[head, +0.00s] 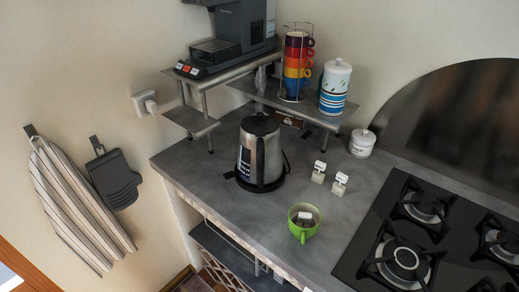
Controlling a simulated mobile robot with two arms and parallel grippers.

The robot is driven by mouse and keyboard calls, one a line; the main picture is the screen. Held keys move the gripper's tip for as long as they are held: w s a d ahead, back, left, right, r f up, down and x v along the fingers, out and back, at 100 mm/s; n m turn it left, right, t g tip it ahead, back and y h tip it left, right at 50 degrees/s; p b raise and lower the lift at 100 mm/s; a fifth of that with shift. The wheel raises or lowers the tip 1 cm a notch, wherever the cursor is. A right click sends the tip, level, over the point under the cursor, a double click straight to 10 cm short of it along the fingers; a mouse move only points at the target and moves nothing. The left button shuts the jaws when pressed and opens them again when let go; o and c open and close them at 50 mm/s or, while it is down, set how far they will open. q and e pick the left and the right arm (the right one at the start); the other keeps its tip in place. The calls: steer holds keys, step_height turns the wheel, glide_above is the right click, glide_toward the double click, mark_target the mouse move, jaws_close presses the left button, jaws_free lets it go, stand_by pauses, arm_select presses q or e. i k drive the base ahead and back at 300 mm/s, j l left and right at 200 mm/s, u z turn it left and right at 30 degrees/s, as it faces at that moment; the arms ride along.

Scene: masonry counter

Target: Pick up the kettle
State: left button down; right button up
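The kettle (268,158) is silver with a black lid, a dark handle and a dark water window. It stands upright on a round black base (241,178) near the left end of the grey counter (212,165). Nothing is touching it from above. Neither of my grippers is in the head view.
A green mug (302,233) stands near the front edge, with two small white items (319,171) behind it. A gas hob (400,258) fills the right side. Metal shelves behind the kettle hold a coffee machine (226,35), stacked cups (297,65) and a canister (335,88).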

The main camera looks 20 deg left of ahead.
mark_target(261, 161)
steer(key=k+l+u, duration=0.45)
steer(key=k+u, duration=0.3)
steer(key=k+l+u, duration=0.1)
steer(key=k+u, duration=0.25)
steer(key=i, duration=0.05)
